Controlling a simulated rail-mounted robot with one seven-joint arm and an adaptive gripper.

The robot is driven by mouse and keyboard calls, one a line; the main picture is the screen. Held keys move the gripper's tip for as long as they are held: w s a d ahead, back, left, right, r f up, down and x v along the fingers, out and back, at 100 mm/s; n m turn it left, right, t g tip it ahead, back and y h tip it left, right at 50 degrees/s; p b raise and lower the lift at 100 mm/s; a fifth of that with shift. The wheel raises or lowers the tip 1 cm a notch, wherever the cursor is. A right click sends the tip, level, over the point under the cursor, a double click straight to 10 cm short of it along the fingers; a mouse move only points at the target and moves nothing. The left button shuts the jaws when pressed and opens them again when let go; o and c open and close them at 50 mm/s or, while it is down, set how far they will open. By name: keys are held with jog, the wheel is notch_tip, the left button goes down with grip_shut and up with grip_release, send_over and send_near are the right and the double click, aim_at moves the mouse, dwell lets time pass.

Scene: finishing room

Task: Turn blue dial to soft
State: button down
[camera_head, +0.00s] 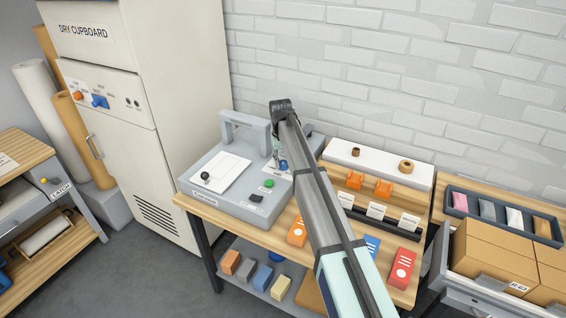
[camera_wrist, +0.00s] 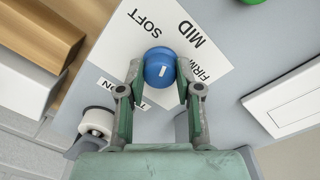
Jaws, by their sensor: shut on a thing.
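The blue dial (camera_wrist: 160,67) sits on a white label card (camera_wrist: 118,62) printed SOFT, MID and FIRM. In the wrist view, SOFT is above the dial, MID is up and to its right, and FIRM is to its right. A short white mark on the dial's top runs upward with a slight lean to the right; which word it matches is hard to tell. My gripper (camera_wrist: 157,92) has one finger on each side of the dial and is shut on it. The dial also shows in the head view (camera_head: 284,164), partly covered by my arm.
The dial's grey machine (camera_head: 235,205) bears a green button (camera_head: 269,183), a black knob (camera_head: 205,176) and a black switch (camera_head: 256,198). The dry cupboard (camera_head: 85,28) at left has another blue knob (camera_head: 99,101). Orange holders (camera_head: 383,188) and cards stand right of my arm.

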aim_at(283, 163)
jog(key=n, duration=0.3)
jog(key=shift+s+d+f+n, duration=0.1)
jog(key=shift+n, duration=0.3)
jog(key=shift+n+b, duration=0.45)
jog(key=shift+n, duration=1.25)
jog(key=c, duration=0.8)
grip_release()
jog(key=shift+o, duration=0.2)
notch_tip(283, 163, up, 12)
jog(key=shift+s, duration=0.15)
